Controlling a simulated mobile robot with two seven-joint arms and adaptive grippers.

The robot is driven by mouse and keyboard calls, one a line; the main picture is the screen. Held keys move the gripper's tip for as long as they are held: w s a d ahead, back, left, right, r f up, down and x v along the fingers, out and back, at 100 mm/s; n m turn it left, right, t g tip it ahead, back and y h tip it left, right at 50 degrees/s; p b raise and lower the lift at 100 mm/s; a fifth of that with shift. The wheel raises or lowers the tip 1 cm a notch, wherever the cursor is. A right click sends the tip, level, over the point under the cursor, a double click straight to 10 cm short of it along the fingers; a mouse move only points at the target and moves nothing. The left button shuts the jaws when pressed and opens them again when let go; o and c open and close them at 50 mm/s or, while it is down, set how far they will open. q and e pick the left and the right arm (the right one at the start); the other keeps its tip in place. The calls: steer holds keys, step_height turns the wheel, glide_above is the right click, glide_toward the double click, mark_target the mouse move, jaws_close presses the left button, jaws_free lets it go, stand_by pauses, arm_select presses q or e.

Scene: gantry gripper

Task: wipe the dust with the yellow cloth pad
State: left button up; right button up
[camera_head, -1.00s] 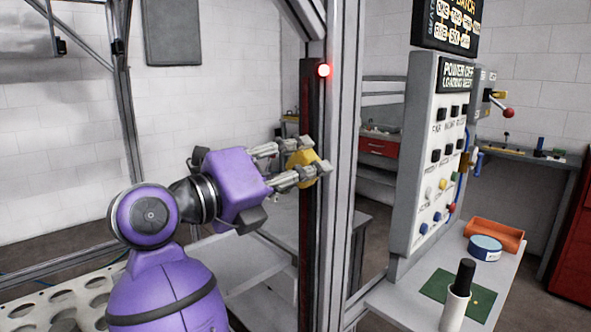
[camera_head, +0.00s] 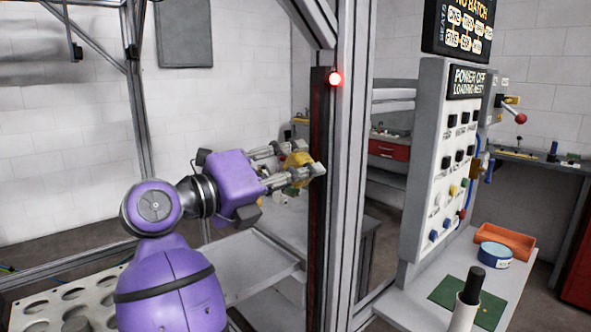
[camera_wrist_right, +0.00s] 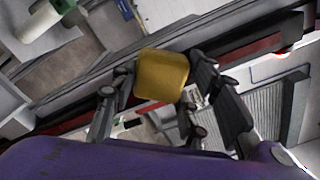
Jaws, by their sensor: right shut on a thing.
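The yellow cloth pad (camera_head: 297,161) is between the fingers of my right gripper (camera_head: 301,163), which is shut on it. In the right wrist view the pad (camera_wrist_right: 161,74) is a rounded yellow block between the two fingers (camera_wrist_right: 165,100). The gripper reaches toward a dark upright strip (camera_head: 319,150) on the gantry post, with a red lamp (camera_head: 335,79) at its top. I cannot tell whether the pad touches the strip. I cannot make out the dust in these views. My left gripper is not in view.
A control panel (camera_head: 437,150) with several buttons stands right of the post. The shelf below holds a blue round tin (camera_head: 494,256), an orange tray (camera_head: 506,242), a green mat (camera_head: 459,296) and a black-capped white cylinder (camera_head: 468,300). A plate with holes (camera_head: 68,300) lies at lower left.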

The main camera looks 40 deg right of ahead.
steer(key=shift+s, duration=0.25)
steer(key=shift+s+d+p, duration=0.15)
steer(key=shift+s+p, duration=0.1)
steer(key=shift+s, duration=0.45)
steer(key=shift+s+d+p, duration=0.1)
steer(key=shift+s+p, duration=0.1)
steer(key=shift+s, duration=0.75)
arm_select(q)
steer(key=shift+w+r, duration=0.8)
arm_select(e)
steer(key=shift+s, duration=0.1)
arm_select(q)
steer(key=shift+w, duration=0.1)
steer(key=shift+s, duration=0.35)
arm_select(e)
steer(key=a, duration=0.5)
steer(key=shift+s+a, duration=0.25)
steer(key=shift+a, duration=0.15)
